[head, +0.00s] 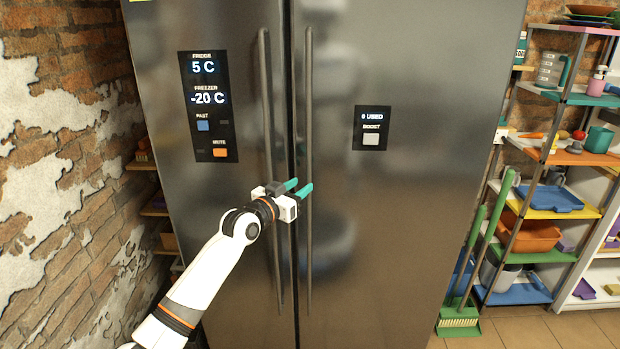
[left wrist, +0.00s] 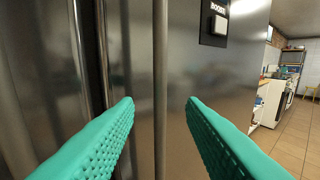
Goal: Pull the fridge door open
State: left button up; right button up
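A tall dark metal fridge has a left door (head: 215,25) with a temperature display and a right door (head: 400,220) with a small panel. Both doors look shut. A long vertical bar handle runs on each: the left handle (head: 267,110) and the right handle (head: 309,120). My left gripper (head: 300,187) is at mid height in front of the right handle. In the left wrist view its teal fingers (left wrist: 160,103) are spread, and the right handle (left wrist: 160,50) shows between them with space on both sides. The exact depth is unclear. My right gripper is not in view.
A brick wall (head: 60,180) stands close at the left. At the right are a loaded shelf rack (head: 548,210) and a green broom (head: 460,320) leaning beside the fridge. Tiled floor (left wrist: 285,150) in front of the right side looks clear.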

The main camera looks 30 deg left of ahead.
aim_at(307, 182)
pick_arm(q)
jog(key=w, duration=0.5)
jog(key=shift+d, duration=0.1)
grip_shut()
